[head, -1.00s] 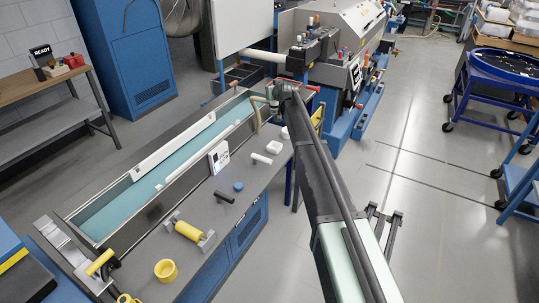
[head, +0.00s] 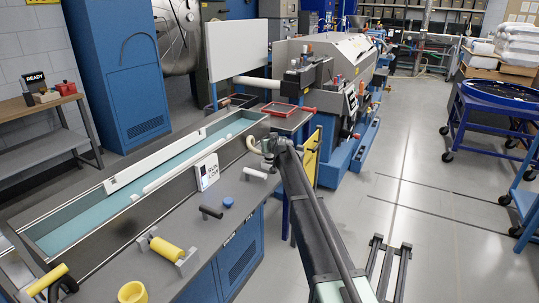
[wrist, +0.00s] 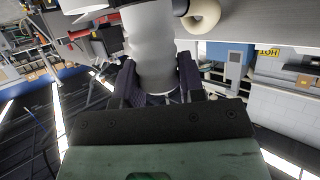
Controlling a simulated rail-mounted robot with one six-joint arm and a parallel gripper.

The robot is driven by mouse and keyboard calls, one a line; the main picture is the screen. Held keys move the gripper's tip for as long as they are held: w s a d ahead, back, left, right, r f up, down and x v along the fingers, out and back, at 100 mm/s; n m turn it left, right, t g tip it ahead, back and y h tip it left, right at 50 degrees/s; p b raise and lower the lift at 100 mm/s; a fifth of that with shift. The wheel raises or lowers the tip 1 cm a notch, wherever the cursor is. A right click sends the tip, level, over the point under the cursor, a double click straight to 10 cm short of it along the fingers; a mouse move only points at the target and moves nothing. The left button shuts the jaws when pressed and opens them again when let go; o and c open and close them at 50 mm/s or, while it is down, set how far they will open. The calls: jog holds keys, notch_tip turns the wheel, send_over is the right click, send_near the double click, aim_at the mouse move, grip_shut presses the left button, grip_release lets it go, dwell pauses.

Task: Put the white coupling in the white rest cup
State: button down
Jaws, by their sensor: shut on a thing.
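I cannot pick out the white rest cup with certainty; the gripper covers that part of the bench.
A long water trough (head: 110,205) runs behind. A cream ring (wrist: 205,15) shows close beside the coupling.

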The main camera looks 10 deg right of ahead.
jog(key=shift+p, duration=0.3)
jog(key=shift+f, duration=0.25)
jog(key=c, duration=0.7)
grip_release()
jog(key=shift+r, duration=0.35)
jog(key=p+v, duration=0.5)
jog(key=v, duration=0.7)
jog(key=s+f+g, duration=0.3)
jog(key=s+g, duration=0.1)
jog(key=s, duration=1.1)
jog(key=s+f+m+g+h, duration=0.1)
jog(key=s+f+g, duration=0.3)
jog(key=s, duration=1.1)
jog(key=s+a+f+g, duration=0.1)
jog(key=s+f+g, duration=0.3)
jog(key=s, duration=1.1)
jog(key=shift+s+a+g+h, duration=0.1)
jog(key=shift+s+g+h, duration=0.2)
jog(key=shift+g, duration=0.4)
